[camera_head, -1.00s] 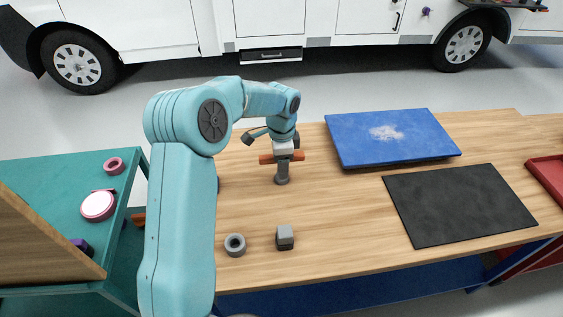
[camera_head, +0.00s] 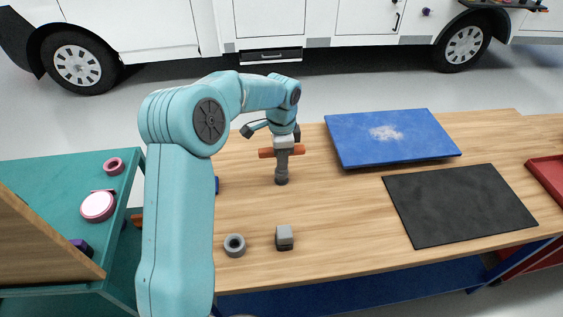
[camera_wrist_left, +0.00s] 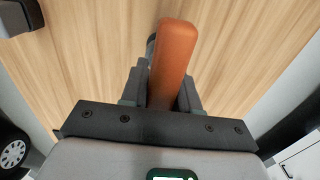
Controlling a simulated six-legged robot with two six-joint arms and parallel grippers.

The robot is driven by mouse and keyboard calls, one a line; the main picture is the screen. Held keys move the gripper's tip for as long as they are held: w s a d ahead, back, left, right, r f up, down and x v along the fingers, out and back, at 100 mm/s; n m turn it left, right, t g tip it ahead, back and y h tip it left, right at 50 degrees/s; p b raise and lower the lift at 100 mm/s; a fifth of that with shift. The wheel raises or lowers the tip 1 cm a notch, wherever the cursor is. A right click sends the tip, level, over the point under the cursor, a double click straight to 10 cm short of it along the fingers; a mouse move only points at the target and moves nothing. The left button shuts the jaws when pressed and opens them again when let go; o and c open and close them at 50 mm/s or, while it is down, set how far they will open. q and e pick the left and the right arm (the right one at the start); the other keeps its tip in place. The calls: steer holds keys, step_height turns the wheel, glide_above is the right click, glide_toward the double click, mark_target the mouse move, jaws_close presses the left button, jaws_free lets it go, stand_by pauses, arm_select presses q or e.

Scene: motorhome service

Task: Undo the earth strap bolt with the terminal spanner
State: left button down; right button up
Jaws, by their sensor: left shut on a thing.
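My left gripper (camera_head: 284,146) is over the wooden bench, shut on an orange bar (camera_head: 267,153) that looks like the terminal spanner's cross handle. The bar also shows between the jaws in the left wrist view (camera_wrist_left: 175,55). A dark grey shaft (camera_head: 282,164) hangs below the bar and meets a thicker dark grey foot (camera_head: 282,180) at the bench top. I cannot tell whether shaft and foot are one piece. In the left wrist view the bar hides most of what lies under it. I cannot make out an earth strap or its bolt. My right gripper is out of view.
A grey ring (camera_head: 235,245) and a small grey block (camera_head: 285,238) stand near the bench's front. A blue board (camera_head: 385,137) and black mat (camera_head: 460,205) lie to the right. A red tray (camera_head: 550,175) is at the right edge. A teal cart (camera_head: 50,180) stands left.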

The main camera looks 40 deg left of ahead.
arm_select(q)
step_height(320, 180, up, 18)
steer(key=p, duration=0.1)
steer(key=shift+f, duration=0.2)
steer(key=c, duration=1.4)
jaws_free()
steer(key=shift+c, duration=0.2)
jaws_close()
steer(key=shift+d, duration=0.1)
